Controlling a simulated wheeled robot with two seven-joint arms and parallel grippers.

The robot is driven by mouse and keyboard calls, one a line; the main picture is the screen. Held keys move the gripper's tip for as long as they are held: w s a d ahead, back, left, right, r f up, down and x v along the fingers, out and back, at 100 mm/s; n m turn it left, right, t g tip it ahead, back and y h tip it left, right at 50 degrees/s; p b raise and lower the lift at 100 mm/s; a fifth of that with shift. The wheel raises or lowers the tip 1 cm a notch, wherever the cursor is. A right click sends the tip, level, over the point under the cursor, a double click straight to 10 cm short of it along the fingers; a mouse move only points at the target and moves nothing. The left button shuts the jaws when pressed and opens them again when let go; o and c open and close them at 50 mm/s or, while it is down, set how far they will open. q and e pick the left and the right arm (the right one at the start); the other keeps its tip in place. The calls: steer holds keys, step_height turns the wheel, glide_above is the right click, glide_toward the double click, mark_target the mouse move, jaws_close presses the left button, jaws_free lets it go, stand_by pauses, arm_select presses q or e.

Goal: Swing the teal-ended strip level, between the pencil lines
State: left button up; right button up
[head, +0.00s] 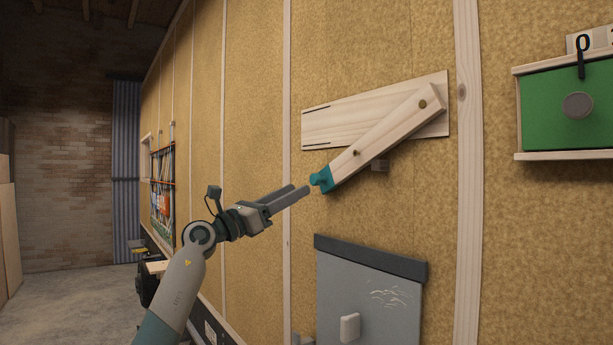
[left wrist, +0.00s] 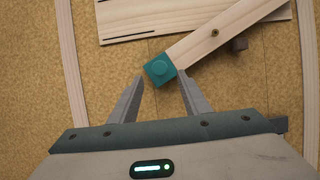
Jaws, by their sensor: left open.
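The wooden strip (head: 385,138) is pinned near its upper right end on a pale backboard (head: 330,127) and slopes down to the left. Dark pencil lines (head: 316,112) mark the board's left end. My left gripper (head: 306,190) is open, just left of the teal end in the head view. In the left wrist view the teal end (left wrist: 159,69) lies just beyond and between the open fingertips (left wrist: 160,77). I cannot tell whether they touch it. My right gripper is out of view.
A grey panel (head: 370,290) with a pale handle is below. A green-faced box (head: 565,105) with a round knob is at right. Wooden studs (head: 467,170) run up the wall.

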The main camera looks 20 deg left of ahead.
mark_target(312, 181)
arm_select(q)
steer(key=p+x, duration=0.1)
steer(key=x, duration=0.3)
steer(key=shift+r+p, duration=0.1)
steer(key=shift+p, duration=0.2)
steer(key=shift+w+d+r, duration=0.1)
steer(key=shift+w+d, duration=0.25)
steer(key=shift+w, duration=0.1)
